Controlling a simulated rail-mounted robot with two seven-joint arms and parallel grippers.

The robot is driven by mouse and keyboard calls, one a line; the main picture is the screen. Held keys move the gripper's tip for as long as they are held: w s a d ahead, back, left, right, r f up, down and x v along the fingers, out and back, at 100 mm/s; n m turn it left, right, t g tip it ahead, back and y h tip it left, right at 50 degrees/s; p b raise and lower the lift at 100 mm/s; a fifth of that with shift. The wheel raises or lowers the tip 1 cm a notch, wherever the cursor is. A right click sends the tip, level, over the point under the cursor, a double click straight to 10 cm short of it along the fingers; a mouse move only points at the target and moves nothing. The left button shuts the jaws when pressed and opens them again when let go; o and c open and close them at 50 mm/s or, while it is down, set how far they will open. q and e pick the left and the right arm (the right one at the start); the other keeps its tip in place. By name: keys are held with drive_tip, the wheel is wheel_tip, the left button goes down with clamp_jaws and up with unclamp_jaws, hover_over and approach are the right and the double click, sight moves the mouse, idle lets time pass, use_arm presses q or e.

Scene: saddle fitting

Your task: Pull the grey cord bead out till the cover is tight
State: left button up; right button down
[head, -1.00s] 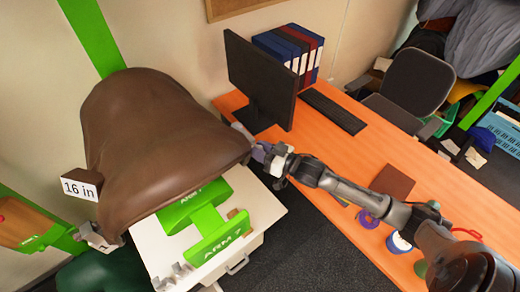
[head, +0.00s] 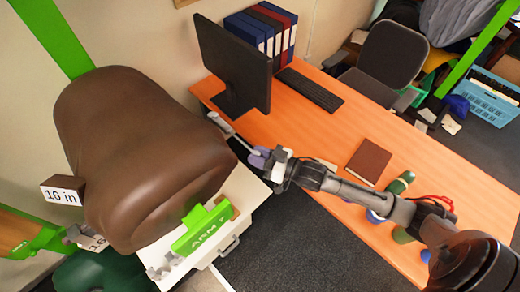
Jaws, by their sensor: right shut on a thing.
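The brown cover (head: 140,150) sits over a form on a white stand and looks smooth and rounded, with folds at its lower right edge. A thin pale cord (head: 228,130) runs from the cover's right side toward my right gripper (head: 259,158). That gripper is shut beside the cover's right side, out past its edge. The grey cord bead is too small and covered to make out between the fingers. My left gripper cannot be made out in the head view.
A green ARM 7 sign (head: 205,230) stands on the white stand (head: 243,208) under the cover. A 16 in label block (head: 62,195) is at the cover's left. The orange desk (head: 330,150) lies right, with a monitor (head: 232,65) close to my right gripper.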

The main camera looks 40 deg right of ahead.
drive_tip(key=c, duration=0.9)
unclamp_jaws()
drive_tip(key=shift+c, duration=0.2)
drive_tip(key=shift+o, duration=0.4)
drive_tip(key=b+v, duration=0.2)
drive_tip(key=v, duration=1.1)
drive_tip(key=shift+s, duration=0.35)
drive_tip(key=shift+d, duration=0.15)
